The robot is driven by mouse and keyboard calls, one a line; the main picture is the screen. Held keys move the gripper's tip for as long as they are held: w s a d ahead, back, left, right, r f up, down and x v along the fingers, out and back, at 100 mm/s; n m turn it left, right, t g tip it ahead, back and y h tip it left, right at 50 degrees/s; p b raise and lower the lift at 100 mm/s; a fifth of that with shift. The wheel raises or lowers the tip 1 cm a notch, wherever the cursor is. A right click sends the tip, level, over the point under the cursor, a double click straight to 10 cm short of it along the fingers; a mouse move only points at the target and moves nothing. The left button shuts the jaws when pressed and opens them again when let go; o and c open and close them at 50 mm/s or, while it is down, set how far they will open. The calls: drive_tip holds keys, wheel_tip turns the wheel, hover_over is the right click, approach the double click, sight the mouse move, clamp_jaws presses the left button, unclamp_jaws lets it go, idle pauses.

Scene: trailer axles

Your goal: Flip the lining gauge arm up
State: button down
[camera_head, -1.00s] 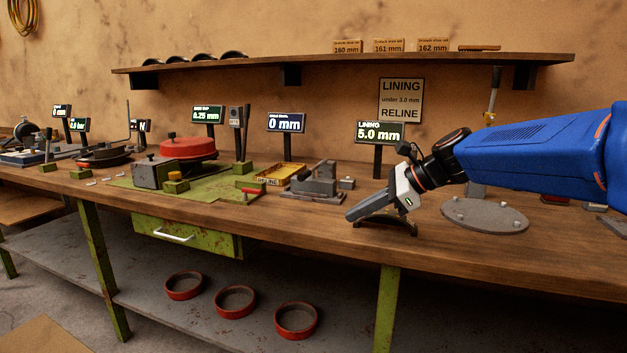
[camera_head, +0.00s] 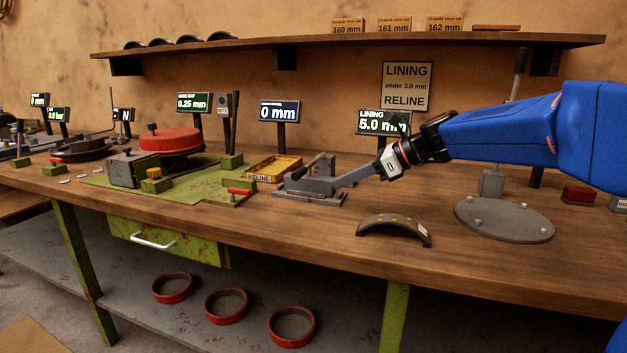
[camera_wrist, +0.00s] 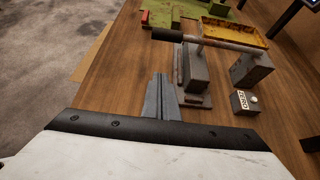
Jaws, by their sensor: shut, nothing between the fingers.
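The lining gauge (camera_head: 318,190) is a small grey device on a base plate on the bench. In the wrist view its base plate (camera_wrist: 190,100) bears grey blocks, and its rod-like arm (camera_wrist: 232,46) lies roughly level across them, with a black grip (camera_wrist: 167,35) at the left end. My gripper (camera_head: 338,182) is shut and empty, reaching in from the right beside the gauge. In the wrist view its fingertips (camera_wrist: 158,78) are just short of the rod, near the base plate; I cannot tell whether they touch. The lining display (camera_head: 382,122) reads 5.0 mm.
A curved shoe (camera_head: 393,230) lies on the bench in front of my gripper. A small ZERO block (camera_wrist: 243,102) sits beside the gauge. A yellow RELINE tray (camera_head: 273,168) is to its left. A round grey plate (camera_head: 504,219) lies right. Bare wood (camera_head: 300,235) lies in front.

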drive_tip(key=x, duration=0.9)
drive_tip(key=shift+w+a+f, duration=0.1)
drive_tip(key=shift+a, duration=0.25)
drive_tip(key=shift+w+a+r, duration=0.1)
drive_tip(key=shift+a+r, duration=0.05)
drive_tip(key=shift+r, duration=0.35)
drive_tip(key=shift+a+r, duration=0.15)
drive_tip(key=shift+r, duration=0.4)
drive_tip(key=shift+w+a+r, duration=0.1)
drive_tip(key=shift+a+r, duration=0.05)
drive_tip(key=shift+r, duration=0.7)
drive_tip(key=shift+r, duration=0.1)
